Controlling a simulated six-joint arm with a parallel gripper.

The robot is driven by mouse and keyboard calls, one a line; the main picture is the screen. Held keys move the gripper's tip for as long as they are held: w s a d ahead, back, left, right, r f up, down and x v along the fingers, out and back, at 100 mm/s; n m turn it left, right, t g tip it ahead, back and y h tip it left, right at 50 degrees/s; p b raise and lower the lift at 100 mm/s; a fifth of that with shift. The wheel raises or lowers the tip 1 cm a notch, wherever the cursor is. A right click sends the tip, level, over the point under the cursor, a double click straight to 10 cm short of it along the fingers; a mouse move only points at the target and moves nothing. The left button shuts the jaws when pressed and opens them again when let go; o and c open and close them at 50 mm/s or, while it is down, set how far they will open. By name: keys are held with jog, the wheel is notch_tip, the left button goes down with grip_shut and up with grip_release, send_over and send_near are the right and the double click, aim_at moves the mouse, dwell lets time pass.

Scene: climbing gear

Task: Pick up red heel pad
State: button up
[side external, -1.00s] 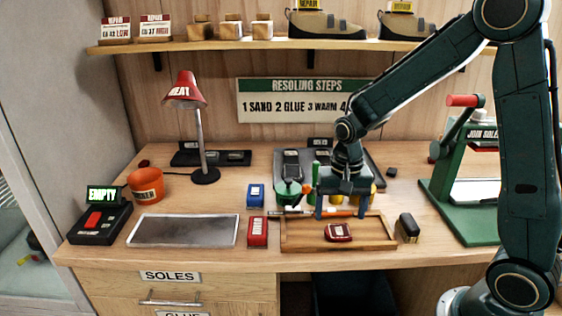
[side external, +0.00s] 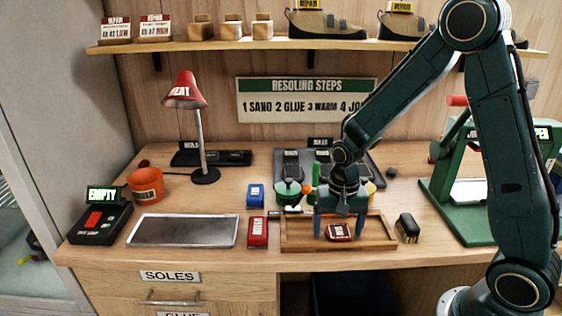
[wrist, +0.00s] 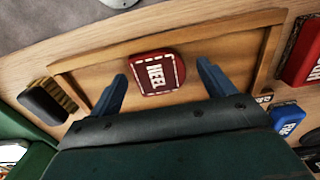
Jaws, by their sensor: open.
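The red heel pad (side external: 338,232) lies flat in a shallow wooden tray (side external: 297,236). In the wrist view the pad (wrist: 156,73) shows white stitching and the word HEEL. My gripper (side external: 340,236) is open and low over the tray, its fingers on either side of the pad in the side view. In the wrist view the two fingertips (wrist: 161,72) point towards the pad, one to each side, with gaps between. The gripper holds nothing.
A red block (side external: 257,232) and a blue block (side external: 255,195) stand left of the tray. A black brush (side external: 408,228) lies just right of it. The tray walls are low.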

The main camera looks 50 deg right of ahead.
aim_at(338, 231)
jog(key=c, duration=1.1)
jog(key=shift+r, duration=0.15)
notch_tip(338, 231, up, 20)
jog(key=shift+f, duration=0.1)
dwell(0.5)
